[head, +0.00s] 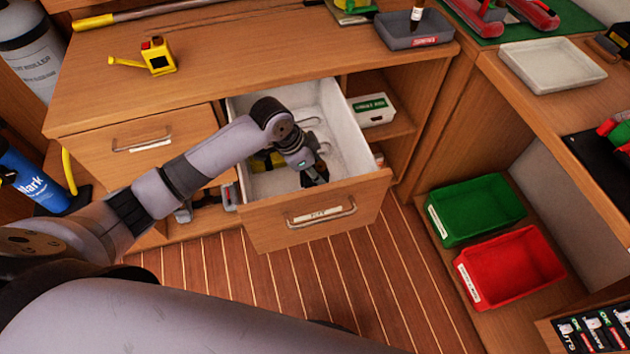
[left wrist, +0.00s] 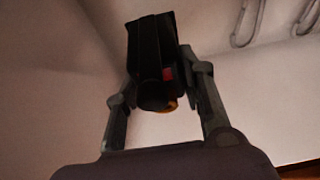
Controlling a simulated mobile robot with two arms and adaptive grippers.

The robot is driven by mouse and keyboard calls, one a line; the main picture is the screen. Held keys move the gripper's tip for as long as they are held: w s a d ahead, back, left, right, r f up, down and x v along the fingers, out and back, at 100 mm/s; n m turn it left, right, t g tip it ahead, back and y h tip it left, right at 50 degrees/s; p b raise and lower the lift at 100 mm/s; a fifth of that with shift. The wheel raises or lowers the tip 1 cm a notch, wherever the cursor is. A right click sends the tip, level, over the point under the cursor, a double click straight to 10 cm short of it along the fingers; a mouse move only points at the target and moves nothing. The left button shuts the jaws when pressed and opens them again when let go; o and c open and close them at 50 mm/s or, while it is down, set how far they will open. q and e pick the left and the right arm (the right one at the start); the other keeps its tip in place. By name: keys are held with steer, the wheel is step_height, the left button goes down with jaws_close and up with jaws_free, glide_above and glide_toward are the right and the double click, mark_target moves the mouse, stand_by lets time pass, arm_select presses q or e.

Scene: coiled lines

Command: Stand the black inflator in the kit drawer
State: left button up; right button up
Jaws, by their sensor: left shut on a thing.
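The kit drawer (head: 366,203) is pulled open below the counter, with white inner walls and a wooden front. My left gripper (head: 315,170) reaches down inside it, towards the front right. In the left wrist view my left gripper (left wrist: 160,88) is shut on the black inflator (left wrist: 150,42), a dark body with small red and orange parts at its near end. White drawer walls surround it there. In the head view the inflator is mostly hidden by my gripper. I cannot tell whether it touches the drawer floor. My right gripper is not in view.
A yellow and dark item (head: 268,161) lies in the drawer behind my arm. A green bin (head: 475,210) and a red bin (head: 510,268) sit at the right.

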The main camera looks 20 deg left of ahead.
arm_select(q)
steer(key=shift+f, duration=2.7)
steer(key=shift+f, duration=0.1)
steer(key=o, duration=1.3)
steer(key=shift+c, duration=0.2)
steer(key=shift+a+r, duration=0.1)
steer(key=shift+r, duration=0.35)
steer(key=v, duration=1.1)
steer(key=shift+s+r+p, duration=0.15)
steer(key=shift+s+p, duration=0.05)
steer(key=shift+p, duration=0.15)
